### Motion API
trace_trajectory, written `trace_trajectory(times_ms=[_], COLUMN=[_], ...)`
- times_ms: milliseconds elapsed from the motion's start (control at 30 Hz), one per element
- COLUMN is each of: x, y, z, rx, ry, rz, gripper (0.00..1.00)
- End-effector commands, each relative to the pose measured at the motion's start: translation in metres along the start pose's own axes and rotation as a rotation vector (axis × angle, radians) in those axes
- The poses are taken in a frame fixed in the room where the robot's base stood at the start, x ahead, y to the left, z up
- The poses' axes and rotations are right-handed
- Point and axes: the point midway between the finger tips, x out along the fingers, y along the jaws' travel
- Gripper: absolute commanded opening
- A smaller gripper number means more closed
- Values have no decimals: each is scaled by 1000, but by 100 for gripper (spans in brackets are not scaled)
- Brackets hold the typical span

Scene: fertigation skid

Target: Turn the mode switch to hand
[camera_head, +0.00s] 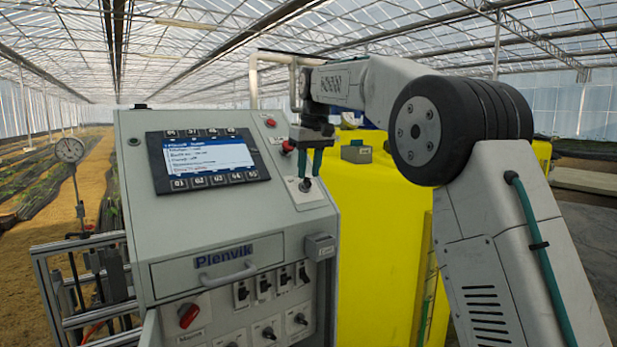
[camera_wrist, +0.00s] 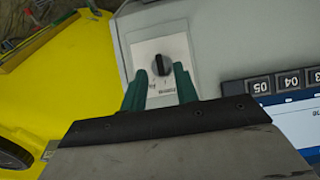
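The mode switch (camera_wrist: 161,65) is a small black rotary knob on a white label plate (camera_wrist: 178,46) on the grey control panel. In the head view the knob (camera_head: 305,185) sits low on its plate, right of the screen. My gripper (camera_head: 311,166) points down at the knob from above. In the wrist view my gripper's two green fingers (camera_wrist: 159,84) are apart, with the knob just beyond and between their tips. I cannot tell whether the fingers touch it. The label's printing is partly hidden by the fingers and too small to read.
A screen with buttons (camera_head: 208,157) is left of the switch. A red button (camera_head: 287,147) is close behind my gripper. Below are a drawer handle (camera_head: 216,278), several small switches (camera_head: 264,286) and a red main switch (camera_head: 188,316). A yellow tank (camera_head: 385,220) stands at right.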

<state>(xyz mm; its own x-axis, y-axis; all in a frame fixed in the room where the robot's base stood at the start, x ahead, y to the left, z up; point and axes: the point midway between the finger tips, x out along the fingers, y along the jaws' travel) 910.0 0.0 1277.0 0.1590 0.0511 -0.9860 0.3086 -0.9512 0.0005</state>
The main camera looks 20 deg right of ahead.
Motion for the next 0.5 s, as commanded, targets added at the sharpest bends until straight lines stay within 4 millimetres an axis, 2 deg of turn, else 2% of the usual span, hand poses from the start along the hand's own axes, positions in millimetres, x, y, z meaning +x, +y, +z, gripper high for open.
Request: trace_trajectory(times_ms=[100,233,500], x=[-22,-40,-51], y=[1,1,0], z=[-1,-1,0], rx=[0,1,1], ry=[3,2,0], rz=[1,1,0], gripper=[30,30,30])
